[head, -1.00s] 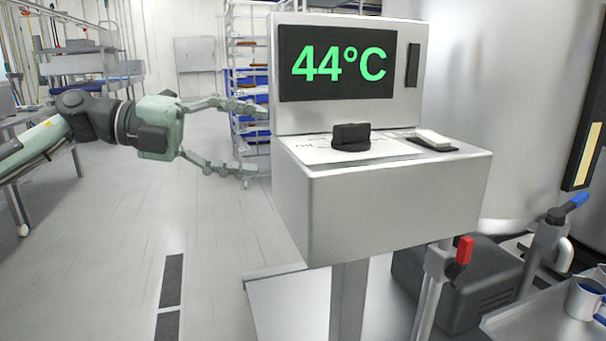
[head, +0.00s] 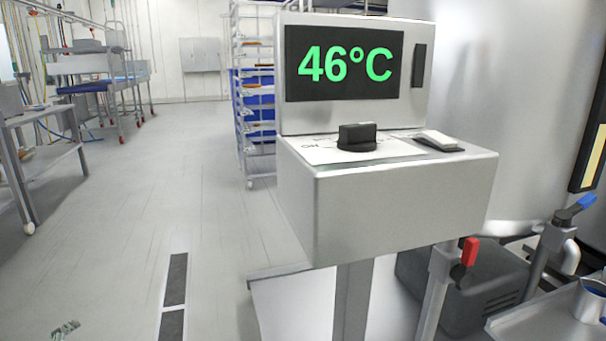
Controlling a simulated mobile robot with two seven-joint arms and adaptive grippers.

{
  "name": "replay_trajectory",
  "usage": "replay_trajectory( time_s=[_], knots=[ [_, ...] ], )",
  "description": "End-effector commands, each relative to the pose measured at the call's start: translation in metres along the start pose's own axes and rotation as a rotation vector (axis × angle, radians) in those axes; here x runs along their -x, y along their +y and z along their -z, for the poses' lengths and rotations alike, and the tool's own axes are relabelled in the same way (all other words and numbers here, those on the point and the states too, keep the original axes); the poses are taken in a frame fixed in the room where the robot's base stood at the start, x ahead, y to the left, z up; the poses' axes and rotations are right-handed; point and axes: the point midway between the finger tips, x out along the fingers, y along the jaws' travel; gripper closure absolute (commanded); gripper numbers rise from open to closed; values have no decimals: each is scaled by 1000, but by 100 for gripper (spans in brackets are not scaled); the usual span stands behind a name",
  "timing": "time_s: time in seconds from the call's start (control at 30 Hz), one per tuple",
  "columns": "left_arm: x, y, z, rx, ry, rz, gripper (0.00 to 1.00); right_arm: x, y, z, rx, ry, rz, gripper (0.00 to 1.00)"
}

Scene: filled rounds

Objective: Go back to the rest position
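The control box (head: 390,205) stands upright on a post in the middle. Its display (head: 344,64) reads 46°C in green. A black knob (head: 357,137) sits on a white label on its top ledge, and a white rocker switch (head: 440,140) is to the right of it. Only a small grey-green tip of my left gripper (head: 66,329) shows at the bottom left edge, low and well apart from the box. Too little of it shows to tell its opening. My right gripper is out of view.
A large steel tank (head: 510,90) stands behind the box at the right. Valves with a red handle (head: 469,251) and a blue handle (head: 574,209) are below it. A tray (head: 540,325) with a jug (head: 590,302) is at bottom right. The floor (head: 130,220) at left is clear.

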Motion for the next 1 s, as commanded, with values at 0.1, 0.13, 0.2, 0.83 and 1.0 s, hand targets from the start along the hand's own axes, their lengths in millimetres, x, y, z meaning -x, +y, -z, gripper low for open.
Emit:
replay_trajectory(
  time_s=[0.1, 0.13, 0.2, 0.83, 1.0],
  knots=[
    [12, 21, -48, -19, -137, -51, 28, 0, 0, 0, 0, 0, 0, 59],
    [15, 25, -58, -24, -167, -62, 28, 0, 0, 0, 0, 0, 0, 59],
    [23, 34, -80, -35, -233, -85, 28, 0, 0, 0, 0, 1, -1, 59],
    [79, 178, -110, 263, -427, -355, 28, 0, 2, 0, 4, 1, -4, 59],
    [100, 234, -80, 433, -434, -458, 28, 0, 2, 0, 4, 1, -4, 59]
  ],
)
